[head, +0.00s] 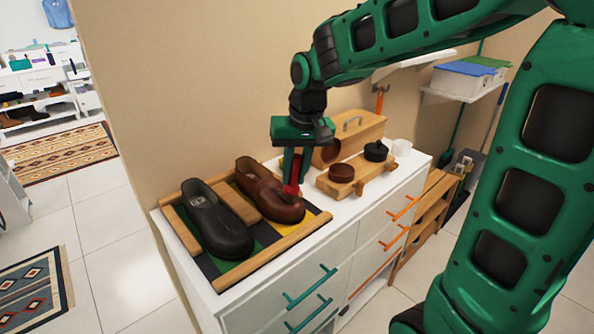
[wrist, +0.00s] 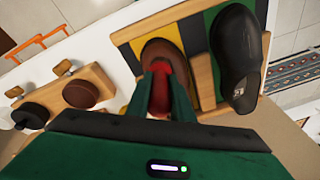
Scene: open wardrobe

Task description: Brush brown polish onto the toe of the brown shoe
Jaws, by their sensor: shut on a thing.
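The brown shoe (head: 268,197) lies in the right bay of a wooden tray (head: 272,251), over a yellow and dark base. My gripper (head: 294,183) is shut on a red-handled brush (head: 292,187), held over the front of the brown shoe. The brush's lower end is at or very near the toe; contact is hard to tell. In the wrist view, the red handle (wrist: 161,70) stands between my fingers, with the brown toe (wrist: 158,50) just beyond. The bristles are hidden. An open brown polish tin (head: 342,173) sits on a wooden stand (head: 352,188) to the right.
A black shoe (head: 217,220) lies in the tray's left bay. A black lidded tin (head: 376,151) and a wooden box (head: 355,137) stand behind the brown tin. A white cup (head: 402,147) is at the far right of the white cabinet top.

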